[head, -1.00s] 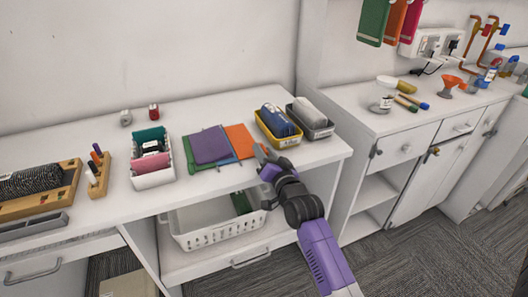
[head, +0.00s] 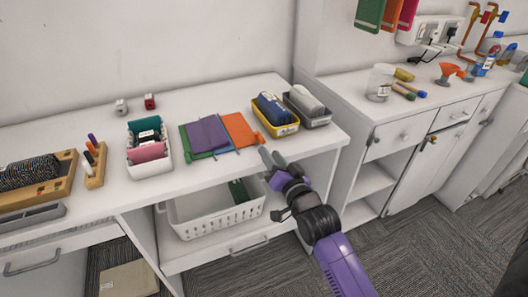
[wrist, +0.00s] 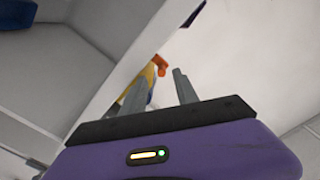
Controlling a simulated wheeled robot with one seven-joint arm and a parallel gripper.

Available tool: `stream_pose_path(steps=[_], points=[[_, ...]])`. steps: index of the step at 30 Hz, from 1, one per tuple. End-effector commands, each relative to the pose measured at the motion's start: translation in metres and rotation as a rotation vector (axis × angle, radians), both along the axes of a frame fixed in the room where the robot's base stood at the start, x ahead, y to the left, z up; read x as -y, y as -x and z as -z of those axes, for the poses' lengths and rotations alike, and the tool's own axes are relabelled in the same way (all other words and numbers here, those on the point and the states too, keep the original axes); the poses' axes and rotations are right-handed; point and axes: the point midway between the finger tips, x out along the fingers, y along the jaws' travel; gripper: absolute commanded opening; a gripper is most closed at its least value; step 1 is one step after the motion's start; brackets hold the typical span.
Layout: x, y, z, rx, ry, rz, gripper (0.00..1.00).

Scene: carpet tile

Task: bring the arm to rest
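My gripper (head: 273,158) is in front of the front edge of the white table (head: 90,200), just below the yellow tray (head: 290,128) in the head view. In the wrist view its two grey fingers (wrist: 160,92) stand apart with nothing between them that they hold. The purple arm reaches up from the lower right. The wrist view looks along the table's edge, with a yellow and orange thing (wrist: 160,66) partly hidden behind the fingers.
A grey tray (head: 322,122) stands beside the yellow one. Folded cloths (head: 207,134) lie to the left. A white basket (head: 210,213) sits on the shelf below. A counter (head: 345,90) with a jar (head: 381,82) stands at right. The carpet in front is open.

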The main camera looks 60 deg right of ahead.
Motion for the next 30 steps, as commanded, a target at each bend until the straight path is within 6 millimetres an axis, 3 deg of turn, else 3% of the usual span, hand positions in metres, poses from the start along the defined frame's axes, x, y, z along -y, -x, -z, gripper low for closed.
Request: stream_pose_path(steps=[12, 14, 16, 20, 26, 30], points=[[0.000, 0.000, -0.001, -0.008, 0.022, 0.000, 0.36], [0.000, 0.000, -0.006, -0.011, 0.058, 0.001, 0.36], [-0.003, 0.000, -0.025, -0.002, 0.134, 0.001, 0.36], [-0.036, 0.018, -0.034, -0.032, 0.276, -0.031, 0.36], [-0.097, 0.048, -0.026, -0.094, 0.400, -0.113, 0.36], [-0.148, 0.079, -0.018, -0.146, 0.476, -0.195, 0.36]])
